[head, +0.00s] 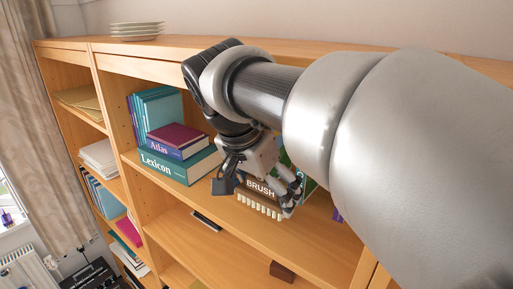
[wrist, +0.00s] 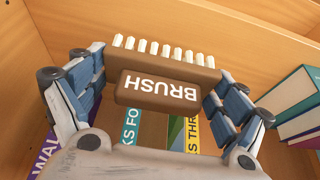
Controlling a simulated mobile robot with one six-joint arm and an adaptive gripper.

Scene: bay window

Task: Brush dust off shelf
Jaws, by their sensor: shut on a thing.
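A brown brush (head: 261,187) with white "BRUSH" lettering and pale bristles is held low over the middle shelf board (head: 313,245) in the head view. My gripper (head: 268,184) is shut on it. In the wrist view the brush (wrist: 158,88) sits between the two fingers of my gripper (wrist: 155,80), its bristles pointing to the top of the picture. I cannot tell whether the bristles touch the board. I make out no dust on the bare wood. My arm hides the right part of the bookcase.
Left of the brush, the Lexicon book (head: 177,166) lies under the Atlas book (head: 178,145), with teal books (head: 158,108) upright behind. Upright books, one purple (wrist: 52,152), stand close beyond my gripper. Plates (head: 137,30) are stacked on top. The shelf's front left is clear.

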